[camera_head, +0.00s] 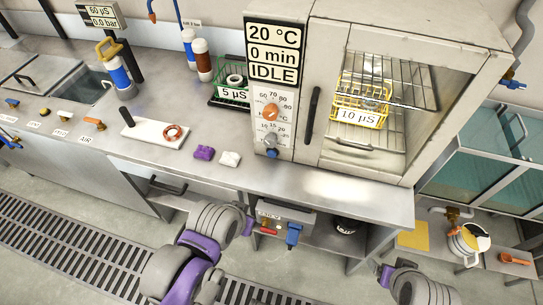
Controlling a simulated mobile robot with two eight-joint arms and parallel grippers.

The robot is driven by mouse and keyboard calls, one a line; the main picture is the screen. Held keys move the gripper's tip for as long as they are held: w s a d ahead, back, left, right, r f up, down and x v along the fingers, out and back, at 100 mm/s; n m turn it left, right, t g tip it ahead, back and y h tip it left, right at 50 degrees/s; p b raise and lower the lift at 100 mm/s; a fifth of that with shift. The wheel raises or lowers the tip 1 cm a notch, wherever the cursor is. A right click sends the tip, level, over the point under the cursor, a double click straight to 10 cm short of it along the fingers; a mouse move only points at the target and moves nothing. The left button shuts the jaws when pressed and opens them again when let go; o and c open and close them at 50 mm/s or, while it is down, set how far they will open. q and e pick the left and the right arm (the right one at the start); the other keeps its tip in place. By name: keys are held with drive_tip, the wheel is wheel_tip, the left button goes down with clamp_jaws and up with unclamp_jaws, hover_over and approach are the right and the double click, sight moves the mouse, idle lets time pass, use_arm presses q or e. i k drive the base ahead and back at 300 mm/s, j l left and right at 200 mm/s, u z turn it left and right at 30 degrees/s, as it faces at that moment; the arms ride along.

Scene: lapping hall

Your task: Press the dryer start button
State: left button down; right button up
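The dryer (314,95) is a cream cabinet standing on the steel bench, with its door on the right side. Its display (275,53) reads 20 °C, 0 min, IDLE. Below the display are an orange knob (271,111) and a smaller pale dial (270,140) with a scale. A small blue button (272,154) sits at the panel's bottom edge. Inside, behind the glass, a yellow wire basket (359,108) labelled 10 µS stands on a wire rack. Parts of my two arms show at the bottom, well below the panel; I can make out neither gripper.
A box with red and blue handles (287,216) sits under the bench. The panel front is unobstructed.

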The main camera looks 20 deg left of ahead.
sight(270, 154)
drive_tip(key=j+u, duration=0.1)
drive_tip(key=u, duration=0.7)
